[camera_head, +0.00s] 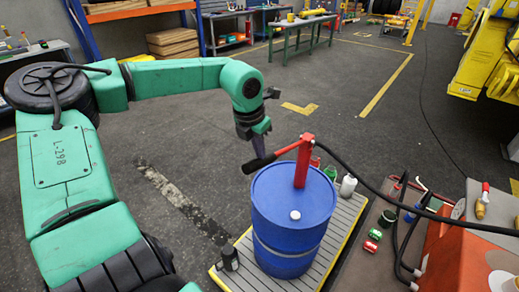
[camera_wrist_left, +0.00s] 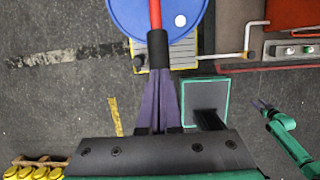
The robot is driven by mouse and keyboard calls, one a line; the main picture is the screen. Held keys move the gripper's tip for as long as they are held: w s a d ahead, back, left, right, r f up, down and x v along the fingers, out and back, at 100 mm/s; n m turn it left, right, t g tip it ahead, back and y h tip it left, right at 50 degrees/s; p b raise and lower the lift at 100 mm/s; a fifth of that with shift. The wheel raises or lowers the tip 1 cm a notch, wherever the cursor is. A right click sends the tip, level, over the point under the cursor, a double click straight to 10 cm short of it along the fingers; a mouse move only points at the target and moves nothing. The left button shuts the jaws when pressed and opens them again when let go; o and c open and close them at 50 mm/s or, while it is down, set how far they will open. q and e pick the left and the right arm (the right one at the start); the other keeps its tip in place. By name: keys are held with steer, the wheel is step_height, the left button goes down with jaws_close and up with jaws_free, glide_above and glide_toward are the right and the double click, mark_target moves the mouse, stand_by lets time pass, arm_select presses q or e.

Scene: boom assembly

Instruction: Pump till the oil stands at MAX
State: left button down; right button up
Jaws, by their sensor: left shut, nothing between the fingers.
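A blue oil drum (camera_head: 293,212) stands upright on a slatted pallet with a red hand pump (camera_head: 304,160) on its top. The pump's lever ends in a black grip (camera_head: 261,163). My left gripper (camera_head: 259,152) is shut and empty, its fingertips at the black grip. In the left wrist view its purple fingers (camera_wrist_left: 156,95) are together and reach toward the grip (camera_wrist_left: 157,48); I cannot tell whether they touch it. My right gripper (camera_wrist_left: 262,106) shows small in the left wrist view, its opening unclear. I cannot make out an oil level or MAX mark.
A white bottle (camera_head: 348,186) and a dark can (camera_head: 230,257) stand on the pallet (camera_head: 335,240). Small cans (camera_head: 371,245) lie to the right. The floor behind the drum is clear.

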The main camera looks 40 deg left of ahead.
arm_select(q)
steer(key=s+f+b+x, duration=0.1)
steer(key=s+b+x, duration=0.2)
steer(key=b+x, duration=0.95)
arm_select(e)
step_height(320, 180, down, 13)
arm_select(q)
steer(key=w+p+v, duration=0.1)
steer(key=p+v, duration=0.3)
steer(key=v, duration=0.2)
steer(key=w+p+v, duration=0.2)
steer(key=p+v, duration=0.3)
steer(key=v, duration=0.1)
steer(key=w+r+p+v, duration=0.1)
steer(key=p+v, duration=0.3)
steer(key=v, duration=0.3)
steer(key=shift+w+r+p, duration=0.1)
steer(key=shift+w+p, duration=0.25)
steer(key=shift+p, duration=0.05)
steer(key=shift+f, duration=0.2)
arm_select(e)
step_height(320, 180, up, 13)
